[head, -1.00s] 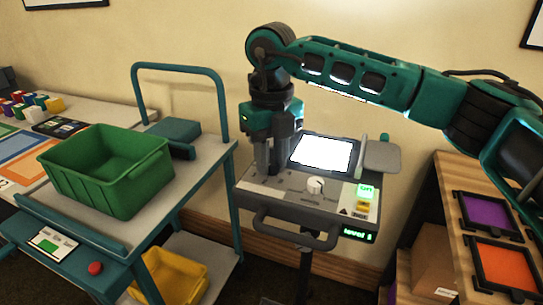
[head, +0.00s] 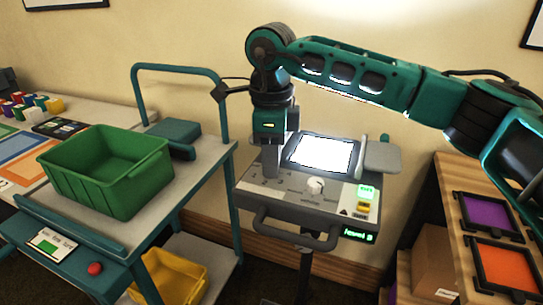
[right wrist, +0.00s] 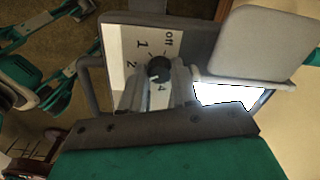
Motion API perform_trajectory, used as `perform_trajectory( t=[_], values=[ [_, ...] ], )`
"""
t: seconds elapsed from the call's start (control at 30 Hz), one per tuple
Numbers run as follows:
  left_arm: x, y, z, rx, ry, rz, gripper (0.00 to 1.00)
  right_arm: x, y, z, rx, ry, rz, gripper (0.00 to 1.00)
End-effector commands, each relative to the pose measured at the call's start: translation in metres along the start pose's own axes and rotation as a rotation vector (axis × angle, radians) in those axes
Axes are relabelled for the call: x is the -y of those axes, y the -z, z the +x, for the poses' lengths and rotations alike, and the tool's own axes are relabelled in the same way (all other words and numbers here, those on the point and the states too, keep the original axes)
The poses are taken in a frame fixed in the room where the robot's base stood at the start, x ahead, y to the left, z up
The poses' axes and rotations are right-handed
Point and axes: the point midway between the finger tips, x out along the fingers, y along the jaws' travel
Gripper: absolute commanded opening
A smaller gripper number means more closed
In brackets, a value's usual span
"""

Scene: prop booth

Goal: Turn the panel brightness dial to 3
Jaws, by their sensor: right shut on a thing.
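The control panel (head: 330,205) stands on a post, with a bright screen. My right gripper (head: 270,176) reaches down onto its left part and hides the dial there in the head view. In the right wrist view the dark brightness dial (right wrist: 159,68) sits between the fingers of my right gripper (right wrist: 157,84), which is shut on it. The 3 mark is hidden, apparently by a finger. My left gripper is not in view.
A white knob (head: 316,186), a lit green button (head: 366,192) and a green readout (head: 358,235) are on the panel. A cart with a green bin (head: 108,185) stands at left. A wooden shelf with purple and orange trays (head: 505,268) stands at right.

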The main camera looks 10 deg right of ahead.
Motion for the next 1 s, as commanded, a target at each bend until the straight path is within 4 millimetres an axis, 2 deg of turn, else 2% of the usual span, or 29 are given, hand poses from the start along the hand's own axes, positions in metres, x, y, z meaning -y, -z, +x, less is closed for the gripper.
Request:
perform_trajectory(
  t=[0.43, 1.0],
  values=[
    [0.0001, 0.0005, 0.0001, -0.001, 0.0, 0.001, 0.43, 0.0003, 0.0002, -0.0004, 0.0, 0.001, -0.293, 0.0],
    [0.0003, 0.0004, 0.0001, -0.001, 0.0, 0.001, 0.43, 0.0003, 0.0002, -0.0004, 0.0, 0.001, -0.367, 0.0]
  ],
)
